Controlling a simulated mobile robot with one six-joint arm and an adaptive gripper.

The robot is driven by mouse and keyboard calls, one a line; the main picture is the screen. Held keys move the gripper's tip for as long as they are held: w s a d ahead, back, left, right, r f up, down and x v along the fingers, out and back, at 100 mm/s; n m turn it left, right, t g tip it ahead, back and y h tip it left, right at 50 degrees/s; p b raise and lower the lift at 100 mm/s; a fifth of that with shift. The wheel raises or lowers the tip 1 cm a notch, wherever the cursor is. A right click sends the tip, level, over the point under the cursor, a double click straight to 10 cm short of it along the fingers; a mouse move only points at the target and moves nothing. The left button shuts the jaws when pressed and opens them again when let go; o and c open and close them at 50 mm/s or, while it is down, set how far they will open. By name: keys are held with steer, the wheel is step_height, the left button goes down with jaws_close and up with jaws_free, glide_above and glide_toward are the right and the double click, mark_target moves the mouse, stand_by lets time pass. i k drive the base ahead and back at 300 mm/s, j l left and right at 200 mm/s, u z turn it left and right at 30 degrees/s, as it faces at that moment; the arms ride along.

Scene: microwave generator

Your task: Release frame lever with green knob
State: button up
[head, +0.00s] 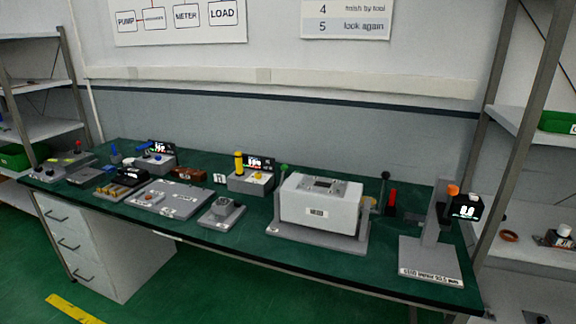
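A green knob (284,168) tops a thin lever at the left side of a grey metal frame (292,233) on the green workbench. The lever stands roughly upright beside a white box-shaped unit (319,205) that sits in the frame. Its lower end is partly hidden by the frame. A second lever with a dark knob (385,175) stands at the right side of the same frame. My gripper is not in view.
A grey stand with an orange knob (453,190) and display is at the bench's right end. A red upright piece (392,198) stands behind the frame. Small instruments, including one with a yellow post (239,163), fill the left. Bare bench top (250,238) lies in front of the frame.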

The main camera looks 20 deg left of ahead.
mark_target(283, 167)
steer(key=i+j, duration=0.25)
steer(key=j, duration=0.2)
steer(key=i+j, duration=0.25)
steer(key=j, duration=0.15)
steer(key=i+j, duration=0.25)
steer(key=j, duration=0.2)
steer(key=i+j, duration=0.3)
steer(key=j, duration=0.15)
steer(key=i+j, duration=0.25)
steer(key=j, duration=0.2)
steer(key=i, duration=0.5)
